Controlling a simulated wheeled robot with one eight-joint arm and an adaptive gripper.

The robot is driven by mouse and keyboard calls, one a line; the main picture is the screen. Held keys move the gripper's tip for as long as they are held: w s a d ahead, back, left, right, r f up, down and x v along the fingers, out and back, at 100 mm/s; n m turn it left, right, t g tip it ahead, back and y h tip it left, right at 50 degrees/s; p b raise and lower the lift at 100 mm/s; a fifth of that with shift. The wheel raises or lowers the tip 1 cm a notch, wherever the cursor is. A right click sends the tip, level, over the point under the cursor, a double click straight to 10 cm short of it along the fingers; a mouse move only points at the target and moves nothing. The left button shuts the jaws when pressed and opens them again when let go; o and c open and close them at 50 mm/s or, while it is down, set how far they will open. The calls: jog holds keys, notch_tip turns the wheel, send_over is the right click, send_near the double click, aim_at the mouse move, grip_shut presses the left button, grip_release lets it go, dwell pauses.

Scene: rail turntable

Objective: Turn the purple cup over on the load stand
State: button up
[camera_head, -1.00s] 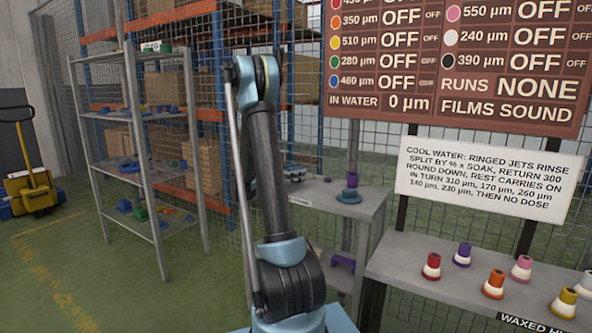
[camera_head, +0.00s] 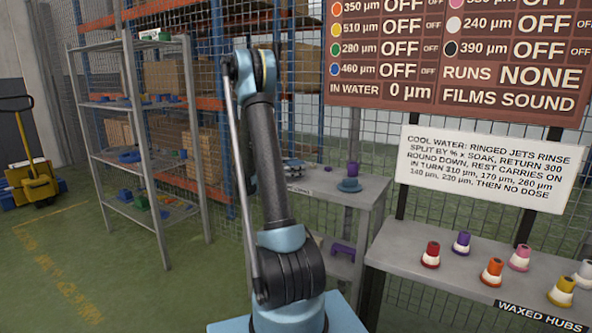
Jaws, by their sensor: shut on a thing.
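My gripper is hidden behind my own raised arm, so its jaws and anything in them cannot be seen. No purple cup can be picked out for certain. A small purple piece (camera_head: 351,170) stands upright above a blue round-based piece (camera_head: 349,186) on the grey stand (camera_head: 372,190) at the centre. A purple-topped hub with a white base (camera_head: 461,243) stands on the right-hand shelf. I cannot tell which stand is the load stand, as the label on the grey stand is partly covered by my arm.
The right-hand shelf (camera_head: 395,250) holds several coloured hubs and a label reading WAXED HUBS. A purple bracket (camera_head: 342,251) lies on the grey stand's lower level. A metal rack (camera_head: 150,106) with small parts stands left. A yellow pallet truck (camera_head: 32,185) is far left; green floor between is clear.

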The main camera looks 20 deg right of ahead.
jog(key=shift+f, duration=0.35)
jog(key=o, duration=1.3)
jog(key=a, duration=1.2)
jog(key=shift+s, duration=0.3)
